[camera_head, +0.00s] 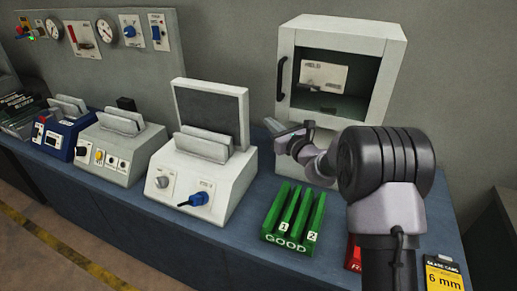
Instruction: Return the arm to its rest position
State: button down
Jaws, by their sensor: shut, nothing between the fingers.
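My arm rises from the lower right, its dark ribbed joint large in front of the bench. My gripper (291,136) is left of that joint, in front of the lower part of the white cabinet (393,47). It is shut and empty. Its fingers point left, toward the white machine with the raised dark panel (212,104). From this angle I cannot tell how far the gripper is from the cabinet or the machine.
A green rack marked GOOD (290,240) stands below the gripper. A red item (352,254) is partly hidden by my arm. A yellow 6 mm card (443,276) lies right. More machines (118,148) stand left. Gauges and switches (97,32) line the wall.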

jog(key=s+a+r+n+g+y+b, duration=0.1)
jog(key=s+a+r+n+g, duration=0.3)
jog(key=s, duration=0.6)
jog(key=s+a+n+g+y+b, duration=0.1)
jog(key=s+a+n+g, duration=0.1)
jog(key=s+n, duration=0.6)
jog(key=s+a+r+n+g+y, duration=0.1)
jog(key=s+a+r+n+g, duration=0.2)
jog(key=s, duration=1)
jog(key=s+d+f+n+g+h+b, duration=0.1)
jog(key=s+d+f+n+h, duration=0.25)
jog(key=s, duration=0.25)
jog(key=s+d+f+n+g+h+b, duration=0.1)
jog(key=s+d+f+n+h, duration=0.15)
jog(key=s+d, duration=0.3)
jog(key=s+d+f+n+t+h, duration=0.1)
jog(key=s+d+n+h, duration=0.3)
jog(key=d, duration=0.5)
jog(key=shift+s+d+f+t+h+b, duration=0.45)
jog(key=shift+s+f, duration=0.1)
jog(key=shift+f, duration=0.35)
